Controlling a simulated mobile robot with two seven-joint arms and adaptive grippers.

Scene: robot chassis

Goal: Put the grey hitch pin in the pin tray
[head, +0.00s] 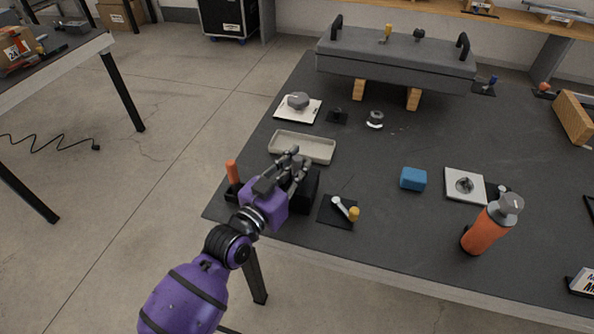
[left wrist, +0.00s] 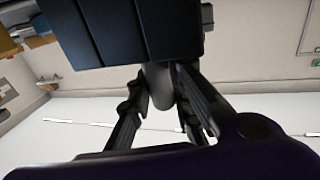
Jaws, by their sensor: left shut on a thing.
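My left gripper (head: 294,160) is near the table's front left corner, beside a black block (head: 307,190). The left wrist view shows its fingers (left wrist: 165,105) closed around a smooth grey cylindrical piece, which I take to be the grey hitch pin (left wrist: 157,85). The pin's upper end in that view meets or passes behind a dark block (left wrist: 130,30); I cannot tell whether it sits in it. The pin is hidden by the fingers in the head view. The beige pin tray (head: 285,148) lies just behind the gripper and looks empty. My right gripper is out of view.
An orange-handled item (head: 232,172) stands left of the gripper. The grey chassis (head: 395,62) is at the back.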

